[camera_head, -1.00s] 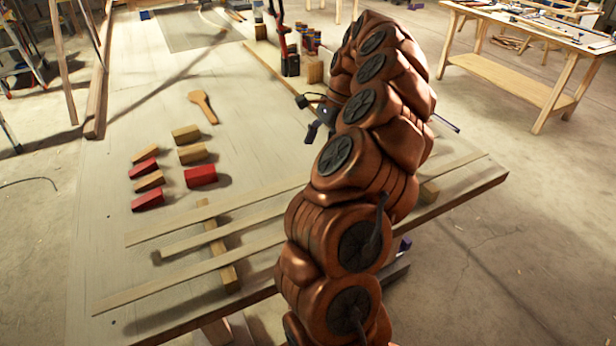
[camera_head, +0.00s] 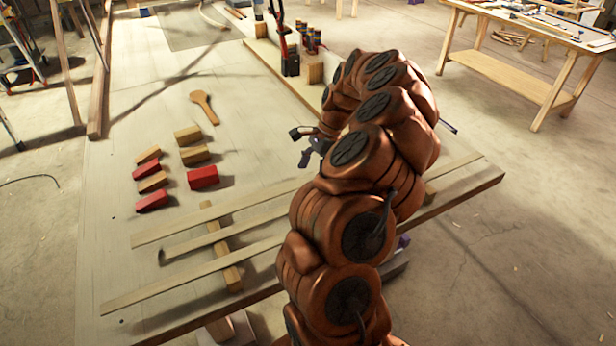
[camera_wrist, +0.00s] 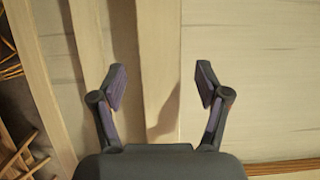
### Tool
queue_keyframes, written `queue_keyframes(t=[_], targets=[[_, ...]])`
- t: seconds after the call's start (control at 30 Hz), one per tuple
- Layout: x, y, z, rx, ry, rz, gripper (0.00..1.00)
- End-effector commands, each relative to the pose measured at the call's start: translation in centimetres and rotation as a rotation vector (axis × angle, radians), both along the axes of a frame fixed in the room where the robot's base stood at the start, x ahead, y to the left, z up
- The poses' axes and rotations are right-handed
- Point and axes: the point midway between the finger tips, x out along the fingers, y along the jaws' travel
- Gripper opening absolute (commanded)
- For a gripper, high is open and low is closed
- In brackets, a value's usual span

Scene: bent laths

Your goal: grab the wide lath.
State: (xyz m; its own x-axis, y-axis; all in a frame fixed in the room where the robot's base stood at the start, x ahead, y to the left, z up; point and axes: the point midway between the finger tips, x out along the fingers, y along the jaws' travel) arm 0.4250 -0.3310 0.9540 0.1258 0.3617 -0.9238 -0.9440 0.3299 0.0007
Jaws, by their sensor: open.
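Three long pale laths lie side by side across the near end of the bench: a far lath (camera_head: 215,213), a middle lath (camera_head: 205,240) and a near lath (camera_head: 180,279). Their right parts pass behind my arm. In the wrist view, a broad pale lath (camera_wrist: 158,60) runs lengthwise between my open fingers; it looks the widest there, though which lath it is in the head view is hard to tell. A narrower lath (camera_wrist: 90,40) lies left of it. My gripper (camera_wrist: 162,88) is open, empty and above the broad lath; it also shows in the head view (camera_head: 300,146).
A wooden crosspiece (camera_head: 221,250) lies under the laths. Red and tan blocks (camera_head: 203,177) and a wooden paddle (camera_head: 204,107) lie farther back. A red and black tool (camera_head: 288,55) stands on the bench. A second table (camera_head: 520,75) stands at the back right.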

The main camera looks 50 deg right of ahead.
Motion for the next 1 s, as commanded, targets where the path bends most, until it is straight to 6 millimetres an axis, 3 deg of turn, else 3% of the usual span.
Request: queue_keyframes(t=[0.13,0.8,1.0], targets=[[0.0,-0.03,-0.02,0.0,-0.001,0.0,0.74],[0.02,0.01,-0.01,0.0,0.0,0.0,0.06],[0.03,0.0,-0.01,0.0,0.0,0.0,0.06]])
